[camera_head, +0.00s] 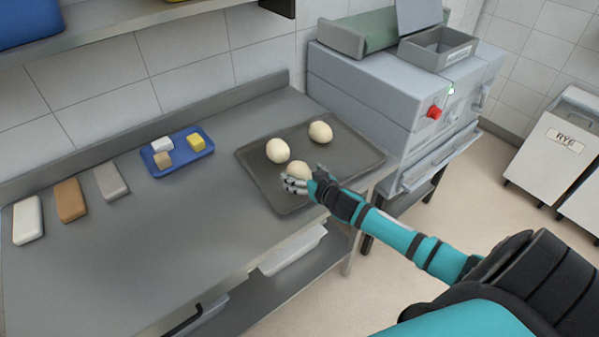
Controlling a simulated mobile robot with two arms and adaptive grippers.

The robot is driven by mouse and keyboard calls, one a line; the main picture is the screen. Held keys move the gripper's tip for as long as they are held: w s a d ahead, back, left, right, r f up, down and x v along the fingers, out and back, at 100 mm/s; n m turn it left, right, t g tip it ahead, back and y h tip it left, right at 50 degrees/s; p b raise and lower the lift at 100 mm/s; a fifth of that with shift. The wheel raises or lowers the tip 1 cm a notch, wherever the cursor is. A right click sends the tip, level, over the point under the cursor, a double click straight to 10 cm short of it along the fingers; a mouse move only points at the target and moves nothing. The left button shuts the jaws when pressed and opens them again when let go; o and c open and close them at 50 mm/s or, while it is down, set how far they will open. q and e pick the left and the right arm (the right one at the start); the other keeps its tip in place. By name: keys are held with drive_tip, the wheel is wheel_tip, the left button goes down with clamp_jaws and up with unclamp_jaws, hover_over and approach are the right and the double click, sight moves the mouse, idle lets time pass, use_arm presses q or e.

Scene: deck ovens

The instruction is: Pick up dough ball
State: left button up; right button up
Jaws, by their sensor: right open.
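Three pale dough balls sit on a dark grey tray (352,156) at the right end of the steel counter. One dough ball (320,132) is at the back right, one (277,150) at the left, and one (299,169) nearer the front. My right gripper (290,184) is open at the near dough ball, over the tray's front part. It covers the lower edge of that ball, and I cannot tell whether the fingers touch it. My left gripper is not in view.
A blue tray (178,163) with small white, yellow and tan blocks stands left of the dough tray. White (28,219), brown (70,201) and grey (111,181) blocks lie further left. A grey machine (375,90) stands at the right. The front counter is clear.

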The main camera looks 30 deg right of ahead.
sight(299, 172)
drive_tip(key=x, duration=0.3)
drive_tip(key=shift+w, duration=0.1)
drive_tip(key=shift+c, duration=1.1)
drive_tip(key=c, duration=1.2)
